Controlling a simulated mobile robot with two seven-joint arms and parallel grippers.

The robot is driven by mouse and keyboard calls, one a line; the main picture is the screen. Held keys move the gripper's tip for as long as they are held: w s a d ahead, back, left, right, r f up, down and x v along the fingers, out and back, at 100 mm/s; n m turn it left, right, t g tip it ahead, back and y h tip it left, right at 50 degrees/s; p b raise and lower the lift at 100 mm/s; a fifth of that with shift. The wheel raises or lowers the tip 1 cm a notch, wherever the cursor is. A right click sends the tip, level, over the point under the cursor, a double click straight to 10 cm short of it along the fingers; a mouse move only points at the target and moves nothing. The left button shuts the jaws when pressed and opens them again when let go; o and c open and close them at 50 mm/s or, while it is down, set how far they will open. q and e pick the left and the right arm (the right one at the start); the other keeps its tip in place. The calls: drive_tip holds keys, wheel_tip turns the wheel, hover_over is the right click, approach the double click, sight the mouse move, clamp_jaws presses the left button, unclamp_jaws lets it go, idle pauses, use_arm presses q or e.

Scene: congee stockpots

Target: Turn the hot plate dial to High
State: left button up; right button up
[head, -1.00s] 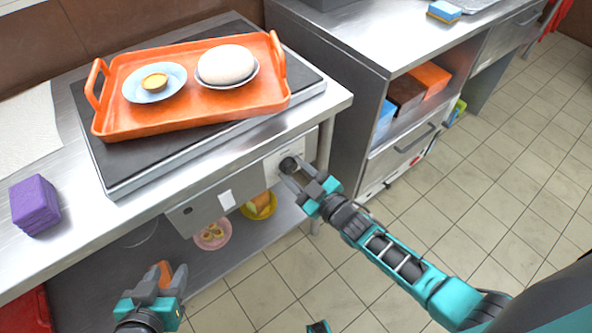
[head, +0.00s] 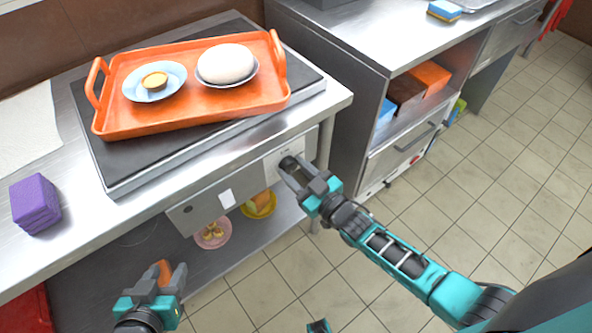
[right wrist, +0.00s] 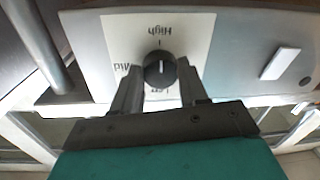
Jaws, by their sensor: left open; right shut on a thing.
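The black hot plate dial (head: 288,163) sits on a white label panel on the front of the counter. In the right wrist view the dial (right wrist: 160,68) shows a white pointer line lying along the High–Low line of the label. "High" reads upside down at the top, "Mid" at the left and "Low" at the bottom, partly covered. My right gripper (head: 291,171) is shut on the dial, with one finger on each side of it. My left gripper (head: 173,274) is open and empty, low in front of the counter.
The hot plate (head: 120,182) carries an orange tray (head: 190,123) with a bowl and a small plate. A purple block (head: 35,204) lies at the counter's left. Bowls of food stand on the lower shelf. A steel cabinet (head: 345,110) stands right of the dial. The tiled floor is clear.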

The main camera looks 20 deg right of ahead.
drive_tip(key=o, duration=1.1)
drive_tip(key=shift+c, duration=0.2)
drive_tip(key=shift+s, duration=0.1)
use_arm(q)
drive_tip(key=shift+s+a+r+p, duration=0.1)
drive_tip(key=shift+s+a+p, duration=0.2)
drive_tip(key=shift+p, duration=0.4)
use_arm(e)
drive_tip(key=v, duration=1.2)
drive_tip(key=shift+s, duration=0.4)
use_arm(q)
drive_tip(key=shift+w+r, duration=0.1)
drive_tip(key=shift+r, duration=0.1)
drive_tip(key=r+p, duration=0.2)
drive_tip(key=shift+s+a+y+p, duration=0.2)
drive_tip(key=shift+a+y+p, duration=0.1)
drive_tip(key=shift+a+p, duration=0.1)
use_arm(e)
drive_tip(key=s+r+m+g+h, duration=0.1)
drive_tip(key=g, duration=0.1)
drive_tip(key=s+r+m+g+h, duration=0.1)
drive_tip(key=s+h, duration=0.1)
drive_tip(key=s+a+r+m+g+h, duration=0.1)
drive_tip(key=m+g+h, duration=0.1)
drive_tip(key=shift+s+g, duration=0.3)
drive_tip(key=shift+s, duration=0.1)
